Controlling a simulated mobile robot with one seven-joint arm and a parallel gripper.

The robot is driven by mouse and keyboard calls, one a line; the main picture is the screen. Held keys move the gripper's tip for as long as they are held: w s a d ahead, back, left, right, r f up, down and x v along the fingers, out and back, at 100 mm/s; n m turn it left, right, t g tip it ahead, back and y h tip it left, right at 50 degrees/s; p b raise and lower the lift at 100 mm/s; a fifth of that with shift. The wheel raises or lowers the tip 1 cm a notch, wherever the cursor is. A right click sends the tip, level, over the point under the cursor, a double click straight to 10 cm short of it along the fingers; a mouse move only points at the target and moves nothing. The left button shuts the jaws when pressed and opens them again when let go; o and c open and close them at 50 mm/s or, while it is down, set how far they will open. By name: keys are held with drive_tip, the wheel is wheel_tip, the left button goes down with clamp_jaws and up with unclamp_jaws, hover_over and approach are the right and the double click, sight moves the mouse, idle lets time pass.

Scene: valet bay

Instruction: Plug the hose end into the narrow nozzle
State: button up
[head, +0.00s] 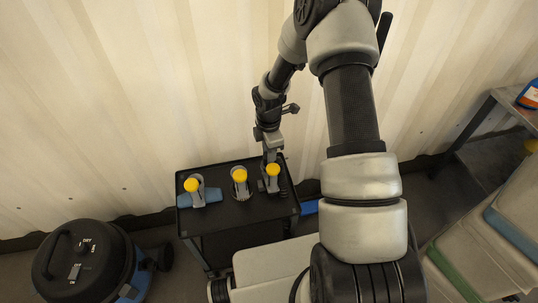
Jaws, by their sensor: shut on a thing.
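A black cart top (232,215) stands against the wall and carries three grey upright pieces with yellow round tops. The left piece (191,185) has a wide blue base. The middle piece (240,176) stands alone. The right piece (273,170) is at my gripper (271,185). My gripper points down over the cart's right side and appears shut around this right piece. The fingertips are small and partly hidden. A dark part shows just right of them. I cannot tell which piece is the narrow nozzle, and I cannot clearly make out the hose end.
A round black and blue vacuum (85,262) stands on the floor at the lower left. Bins with green and blue rims (447,270) are at the lower right. A grey shelf (490,120) with a blue and orange container (529,95) stands at the right. The wall is close behind the cart.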

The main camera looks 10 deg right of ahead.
drive_tip(key=shift+f, duration=0.3)
idle(0.5)
drive_tip(key=o, duration=1)
drive_tip(key=shift+o, duration=0.4)
drive_tip(key=o, duration=0.4)
drive_tip(key=shift+r, duration=0.1)
drive_tip(key=shift+r+p, duration=3.05)
drive_tip(key=shift+r, duration=1.35)
